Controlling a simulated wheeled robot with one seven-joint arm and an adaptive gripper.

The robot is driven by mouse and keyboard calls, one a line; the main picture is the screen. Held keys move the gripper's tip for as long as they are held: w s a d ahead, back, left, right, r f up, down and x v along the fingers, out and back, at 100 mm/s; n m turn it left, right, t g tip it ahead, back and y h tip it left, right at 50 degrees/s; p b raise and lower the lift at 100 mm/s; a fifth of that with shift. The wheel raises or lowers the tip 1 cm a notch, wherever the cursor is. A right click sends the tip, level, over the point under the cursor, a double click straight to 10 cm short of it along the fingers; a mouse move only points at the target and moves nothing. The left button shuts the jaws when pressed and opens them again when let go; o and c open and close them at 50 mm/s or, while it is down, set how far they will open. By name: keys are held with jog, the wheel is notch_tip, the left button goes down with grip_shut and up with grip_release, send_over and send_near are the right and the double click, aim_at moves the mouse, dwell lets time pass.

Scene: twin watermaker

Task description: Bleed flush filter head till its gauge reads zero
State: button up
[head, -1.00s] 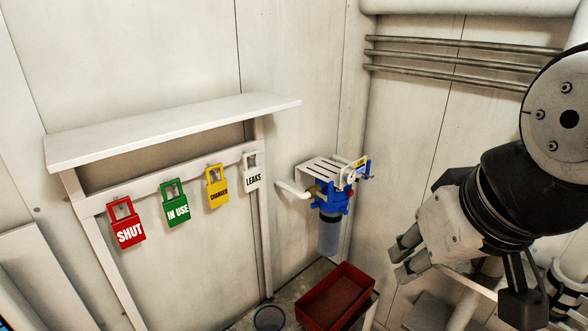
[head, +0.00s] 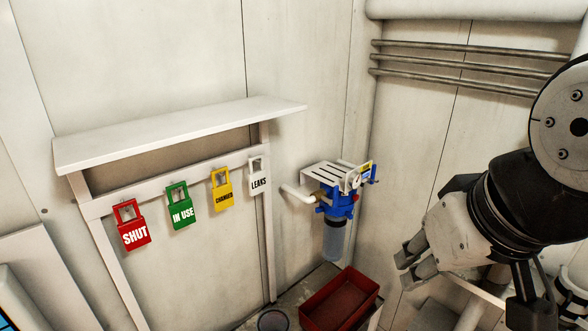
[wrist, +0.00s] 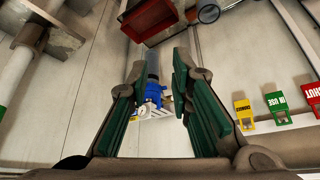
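The flush filter head (head: 338,200) is a blue housing under a slotted white bracket on the wall, with a clear bowl (head: 334,240) hanging below. A small round gauge (head: 355,178) shows at its right side; its reading is too small to tell. A yellow label and a small blue part sit beside it. In the wrist view the filter head (wrist: 153,92) appears between the fingers, farther off. My gripper (head: 405,263) is to the right of the filter, apart from it. The wrist view shows its green-padded fingers (wrist: 160,90) spread and empty.
A red tray (head: 340,299) stands below the filter, beside a round dark-centred vessel (head: 273,320). A white shelf (head: 180,131) is at left, with red, green, yellow and white tags hanging under it. Pipes (head: 460,65) run along the right wall. Space between gripper and filter looks clear.

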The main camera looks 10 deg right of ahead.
dwell(0.4)
grip_shut()
dwell(1.0)
